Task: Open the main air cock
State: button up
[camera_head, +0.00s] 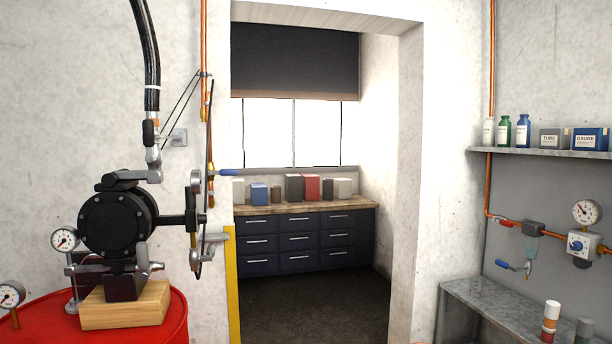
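No label in view names the main air cock. A blue lever (229,172) sticks out to the right from the fittings on the copper pipe by the left side of the doorway. On the right wall, a red lever (505,223) lies nearly along the copper pipe, beside a grey block (532,229). Below it, a blue handle (509,265) sits on a small fitting and points left. Which of these is the main air cock I cannot tell. My gripper is not in view.
A black pump (118,222) stands on a wooden block (126,305) on a red drum (60,310), with a hose (149,60) above. A doorway leads to drawers (300,240). At right are a gauge (586,212), a bottle shelf (540,153) and a grey bench (490,305).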

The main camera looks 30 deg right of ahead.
aim_at(231, 171)
jog(key=z, duration=0.5)
jog(key=k, duration=0.7)
jog(key=z, duration=0.9)
jog(key=i, duration=1.65)
jog(key=u, duration=0.8)
jog(key=i, duration=0.9)
jog(key=u, duration=1)
